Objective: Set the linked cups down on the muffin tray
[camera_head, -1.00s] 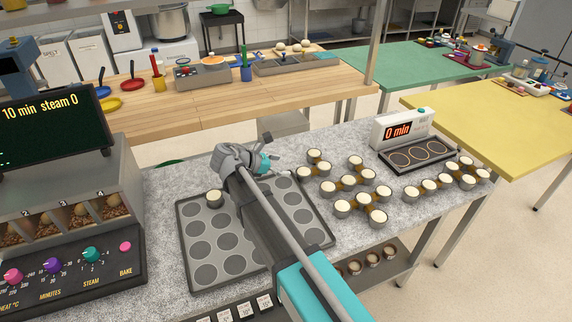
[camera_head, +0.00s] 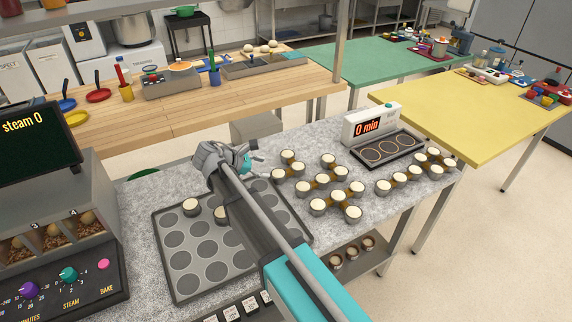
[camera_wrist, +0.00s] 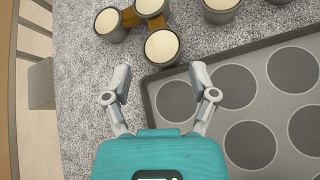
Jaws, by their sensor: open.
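The dark muffin tray (camera_head: 193,245) lies on the counter under my arm, and its corner shows in the wrist view (camera_wrist: 150,92). Two cream-filled cups, a left one (camera_head: 190,206) and one beside my arm (camera_head: 221,213), sit in its far row; whether they are linked is hidden. Cups joined by brown links stand on the counter right of my gripper (camera_head: 247,162). In the wrist view my gripper (camera_wrist: 160,78) is open and empty. A linked cup (camera_wrist: 163,47) lies just beyond its fingertips, outside the tray.
More linked cups stand on the counter, in a middle cluster (camera_head: 340,173) and a right one (camera_head: 414,172). A timer box (camera_head: 372,124) reading 0 min stands behind them with a round-welled plate (camera_head: 388,148). The oven control panel (camera_head: 70,275) is at left. Several tray wells are empty.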

